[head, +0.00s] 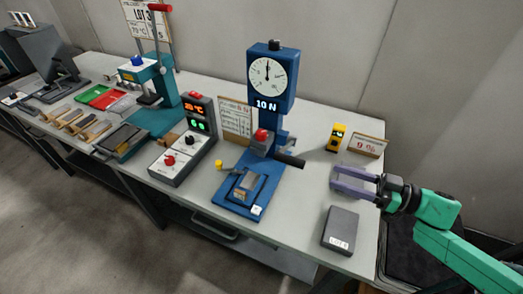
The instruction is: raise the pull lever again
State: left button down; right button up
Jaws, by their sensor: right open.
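A blue test stand (271,85) with a round dial and a "10 N" display stands in the middle of the table. A black-gripped lever (290,160) sticks out low on its right side, sloping slightly down to the right. At the left, a teal press (150,75) has an upright lever with a red handle (160,8). I cannot tell which of the two is the pull lever. My right gripper (334,178) is open and empty, right of the black lever and apart from it, its fingers pointing left. My left gripper is not in view.
A grey box (340,230) lies near the table's right front. A control box (184,145) stands left of the blue stand. Trays and small parts fill the left side.

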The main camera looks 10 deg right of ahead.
jog(key=b, duration=0.1)
send_near(279, 157)
jog(key=x, duration=0.5)
jog(key=shift+w+f, duration=0.35)
jog(key=shift+w, duration=0.25)
jog(key=shift+w+a+f, duration=0.15)
jog(key=shift+w+a, duration=0.15)
jog(key=shift+a, duration=0.3)
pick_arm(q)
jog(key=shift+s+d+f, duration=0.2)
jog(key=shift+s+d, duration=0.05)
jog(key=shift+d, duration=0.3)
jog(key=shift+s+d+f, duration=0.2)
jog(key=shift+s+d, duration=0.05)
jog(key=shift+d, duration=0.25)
pick_arm(e)
grip_shut()
